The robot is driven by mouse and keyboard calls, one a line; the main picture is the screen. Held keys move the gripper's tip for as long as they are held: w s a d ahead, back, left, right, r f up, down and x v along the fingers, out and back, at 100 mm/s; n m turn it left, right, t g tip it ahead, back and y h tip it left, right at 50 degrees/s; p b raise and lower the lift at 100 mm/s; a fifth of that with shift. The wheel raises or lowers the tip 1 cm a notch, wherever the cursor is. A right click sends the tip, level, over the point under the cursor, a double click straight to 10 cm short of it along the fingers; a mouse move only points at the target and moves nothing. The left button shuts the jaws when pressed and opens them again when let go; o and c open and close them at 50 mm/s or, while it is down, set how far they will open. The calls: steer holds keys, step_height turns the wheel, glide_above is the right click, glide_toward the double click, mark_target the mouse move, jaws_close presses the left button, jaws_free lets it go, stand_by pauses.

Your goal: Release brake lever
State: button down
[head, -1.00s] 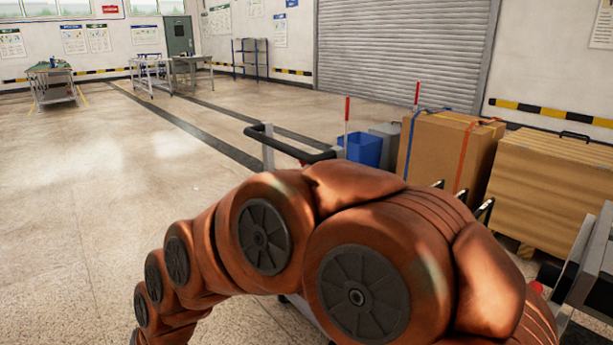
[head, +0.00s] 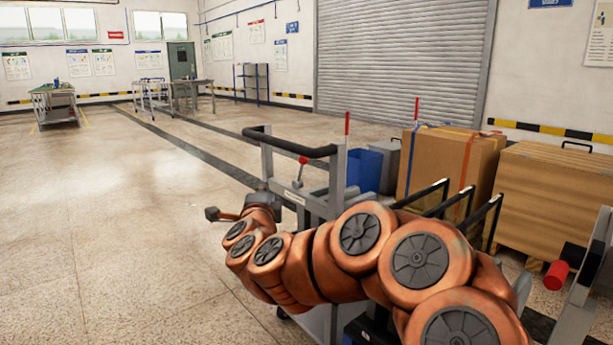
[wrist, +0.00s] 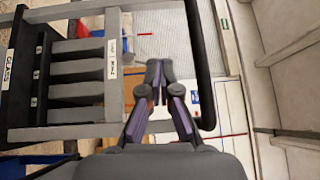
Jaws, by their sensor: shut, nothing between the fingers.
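The brake lever (head: 302,168) has a red knob on a thin stem. It stands on the grey cart (head: 293,195), just under the black push handle (head: 310,149), in the head view. I cannot make out the lever in the wrist view. My gripper (wrist: 158,72) is shut and empty in the wrist view, its dark fingertips together. The black handle bar (wrist: 202,60) runs along its right side there, and the cart's grey slotted frame (wrist: 113,70) lies to its left. In the head view my arm's end is beside the cart, left of and below the lever.
On the right stand a strapped cardboard box (head: 437,170), a blue bin (head: 364,171) and a wooden crate (head: 548,200). Black upright bars (head: 470,205) rise near my arm. Open floor (head: 110,200) spreads to the left. Workbenches (head: 55,103) stand far back.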

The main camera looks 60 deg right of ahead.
mark_target(301, 170)
steer(key=s+d+m+g+h, duration=0.3)
steer(key=s+d+m+g, duration=0.1)
steer(key=s+d+m, duration=0.1)
steer(key=shift+s+d+f+g+b, duration=0.35)
steer(key=shift+s+d, duration=0.35)
steer(key=shift+s, duration=0.5)
steer(key=shift+r, duration=0.1)
steer(key=w+a+p+x, duration=0.1)
steer(key=w+p+x, duration=0.1)
steer(key=x, duration=1)
steer(key=shift+w+d+r, duration=0.3)
steer(key=shift+w+d, duration=0.05)
steer(key=shift+w, duration=0.05)
